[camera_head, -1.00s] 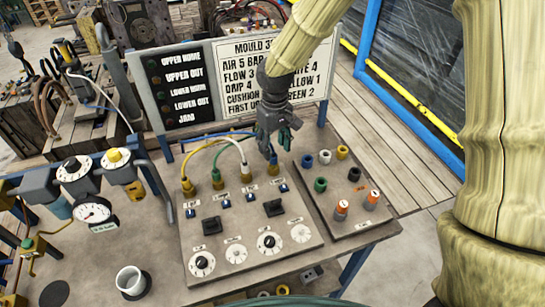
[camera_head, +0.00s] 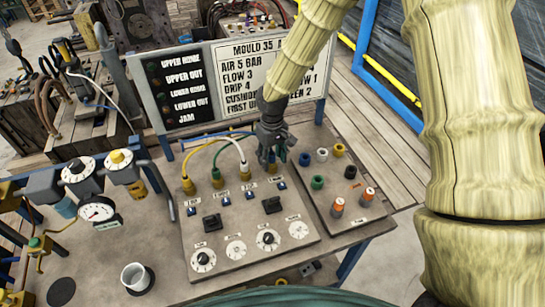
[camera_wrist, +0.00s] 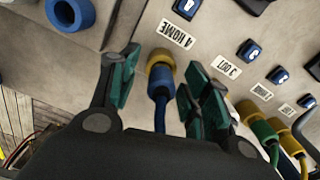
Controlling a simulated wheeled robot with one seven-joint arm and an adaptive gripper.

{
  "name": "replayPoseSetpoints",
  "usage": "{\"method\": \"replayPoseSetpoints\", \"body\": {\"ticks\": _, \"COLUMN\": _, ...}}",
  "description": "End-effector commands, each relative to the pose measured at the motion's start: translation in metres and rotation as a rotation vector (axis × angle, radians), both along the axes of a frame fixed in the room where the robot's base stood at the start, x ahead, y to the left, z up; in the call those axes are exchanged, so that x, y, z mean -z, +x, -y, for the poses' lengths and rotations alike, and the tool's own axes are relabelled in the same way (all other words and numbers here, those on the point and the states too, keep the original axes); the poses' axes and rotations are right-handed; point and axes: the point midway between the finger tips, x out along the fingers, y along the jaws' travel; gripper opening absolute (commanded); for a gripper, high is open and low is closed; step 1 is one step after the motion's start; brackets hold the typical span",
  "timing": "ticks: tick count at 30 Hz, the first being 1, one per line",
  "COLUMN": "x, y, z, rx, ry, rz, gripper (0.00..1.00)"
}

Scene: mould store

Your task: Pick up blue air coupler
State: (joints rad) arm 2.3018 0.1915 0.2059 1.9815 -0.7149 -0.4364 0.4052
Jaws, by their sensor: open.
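The blue air coupler (camera_wrist: 161,82) sits in the brass socket labelled "4 HOME" on the panel, with a blue hose running from it, in the wrist view. My gripper (camera_wrist: 163,70) is open, with green-padded fingers on either side of the coupler and none visibly closed on it. In the head view my gripper (camera_head: 273,156) is over the right end of the socket row and largely hides the coupler. Yellow (camera_head: 188,184), green (camera_head: 217,178) and white (camera_head: 245,172) couplers stand to its left.
A small board at right holds coloured rings, including a blue ring (camera_head: 305,160), and two orange-topped pieces (camera_head: 368,195). The panel (camera_head: 210,262) has knobs and switches. A sign board (camera_head: 195,125) stands behind. A white cup (camera_head: 135,276) stands at left.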

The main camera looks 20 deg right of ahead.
Motion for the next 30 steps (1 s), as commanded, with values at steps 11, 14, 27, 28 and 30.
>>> {"method": "replayPoseSetpoints", "body": {"ticks": 11, "x": 0.001, "y": 0.000, "z": 0.000, "rx": -0.001, "ry": 0.000, "rz": 0.000, "gripper": 0.24}}
{"method": "replayPoseSetpoints", "body": {"ticks": 14, "x": 0.001, "y": 0.000, "z": 0.000, "rx": 0.000, "ry": 0.000, "rz": 0.000, "gripper": 0.06}}
{"method": "replayPoseSetpoints", "body": {"ticks": 27, "x": -0.003, "y": 0.000, "z": 0.000, "rx": 0.000, "ry": 0.000, "rz": 0.000, "gripper": 0.00}}
{"method": "replayPoseSetpoints", "body": {"ticks": 28, "x": -0.005, "y": 0.000, "z": 0.000, "rx": 0.000, "ry": 0.000, "rz": 0.001, "gripper": 0.00}}
{"method": "replayPoseSetpoints", "body": {"ticks": 30, "x": -0.011, "y": 0.001, "z": -0.001, "rx": 0.000, "ry": 0.001, "rz": 0.002, "gripper": 0.00}}
